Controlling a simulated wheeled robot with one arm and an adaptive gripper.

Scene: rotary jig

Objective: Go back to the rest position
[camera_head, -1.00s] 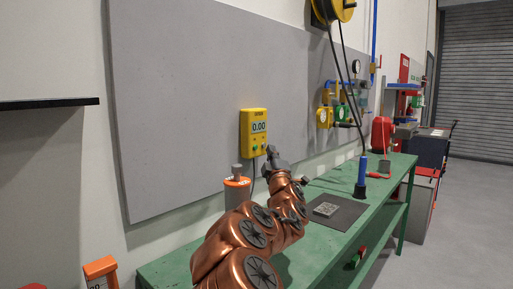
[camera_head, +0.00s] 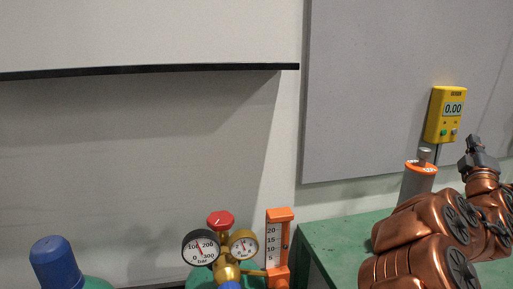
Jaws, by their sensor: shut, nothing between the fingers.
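My gripper (camera_head: 476,148) is at the right of the head view, at the end of my copper-coloured arm. It is shut and empty, raised above the green bench (camera_head: 335,236). It stands to the right of a grey cylinder with an orange top rim (camera_head: 420,168), and below and right of a yellow meter (camera_head: 445,115) that reads 0.00. The gap between the gripper and these things is hard to judge.
A gas regulator with two dials and a red knob (camera_head: 220,220) stands at the bottom middle, beside an orange flow gauge (camera_head: 278,245). A blue-capped cylinder (camera_head: 56,262) is at the lower left. A black-edged shelf (camera_head: 150,71) crosses the upper left wall.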

